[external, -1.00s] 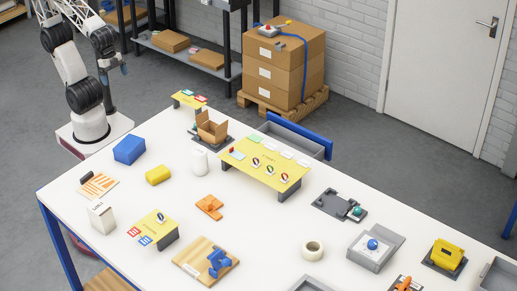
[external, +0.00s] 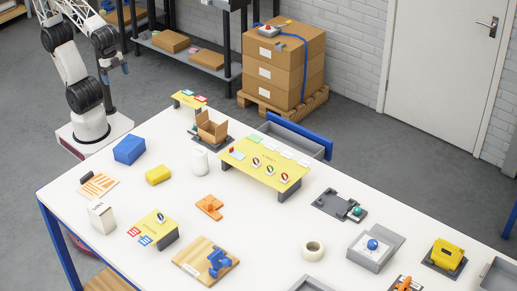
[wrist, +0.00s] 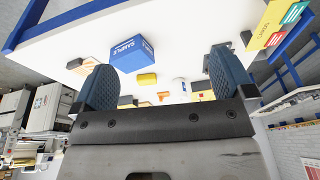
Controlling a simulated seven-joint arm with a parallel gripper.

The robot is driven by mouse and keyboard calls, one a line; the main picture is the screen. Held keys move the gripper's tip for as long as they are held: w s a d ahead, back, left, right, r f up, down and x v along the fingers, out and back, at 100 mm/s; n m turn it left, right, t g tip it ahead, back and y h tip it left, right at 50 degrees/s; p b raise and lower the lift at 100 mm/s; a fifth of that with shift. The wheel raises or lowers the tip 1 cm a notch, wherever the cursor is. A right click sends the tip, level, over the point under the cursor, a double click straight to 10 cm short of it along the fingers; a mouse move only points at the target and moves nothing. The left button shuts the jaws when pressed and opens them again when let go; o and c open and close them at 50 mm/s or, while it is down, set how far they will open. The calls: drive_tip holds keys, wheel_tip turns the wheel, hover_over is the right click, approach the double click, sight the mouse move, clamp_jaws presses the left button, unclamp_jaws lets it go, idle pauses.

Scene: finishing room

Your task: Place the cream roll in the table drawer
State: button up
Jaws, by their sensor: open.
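The cream roll (external: 313,250), a ring of tape lying flat, is on the front right part of the white table in the external view. It is apart from the things around it. The table drawer (external: 295,139) is pulled out at the table's far edge, with a grey tray and a blue front (external: 300,132); the inside that shows looks empty. My gripper (external: 124,69) is raised beyond the table's left end, far from the roll and the drawer. In the wrist view its two fingers (wrist: 164,86) are wide apart with nothing between them. I cannot make out the roll there.
Between my gripper and the roll stand a blue box (external: 129,150), a yellow block (external: 158,175), a white bottle (external: 200,162) and an orange part (external: 209,207). A yellow raised panel (external: 262,166) and open carton (external: 212,128) stand near the drawer. Bare table surrounds the roll.

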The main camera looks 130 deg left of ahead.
drive_tip(key=w+a+r+m+t+y, duration=0.1)
drive_tip(key=w+r+m+y, duration=0.3)
drive_tip(key=w, duration=1)
drive_tip(key=w+a+r+m+t+h, duration=0.1)
drive_tip(key=w+a+r+m, duration=0.3)
drive_tip(key=w, duration=1)
drive_tip(key=m+t+y, duration=0.2)
drive_tip(key=m+t, duration=0.5)
drive_tip(key=m, duration=1.2)
hover_over(305, 243)
drive_tip(key=s+a, duration=0.3)
drive_tip(key=s, duration=1.1)
wheel_tip(305, 243, down, 16)
drive_tip(key=w+d+f+m, duration=0.1)
drive_tip(key=w+f, duration=0.2)
drive_tip(key=w+d+f+m+h, duration=0.1)
drive_tip(key=w+d+f+m, duration=0.1)
drive_tip(key=w+f, duration=0.1)
drive_tip(key=w+d+f+m+t, duration=0.1)
drive_tip(key=w+f+m, duration=0.1)
drive_tip(key=f, duration=0.3)
drive_tip(key=shift+w+d, duration=0.2)
drive_tip(key=shift+w, duration=0.2)
drive_tip(key=shift+x, duration=1.35)
